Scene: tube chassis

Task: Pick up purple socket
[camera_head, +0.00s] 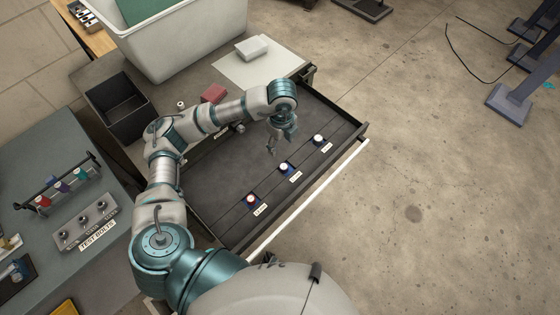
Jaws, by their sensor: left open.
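A purple socket (62,187) sits in the middle of a dark rack (52,193) on the grey table at the left, between a red socket (42,202) and a teal socket (80,173). My left arm reaches in over the open drawer. My left gripper (272,150) points down over the drawer floor, open and empty, well to the right of the rack. My right gripper does not show.
A plate marked "TEST BOLTS" (85,225) lies before the rack. A black bin (118,105) and grey tub (185,45) stand farther back.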

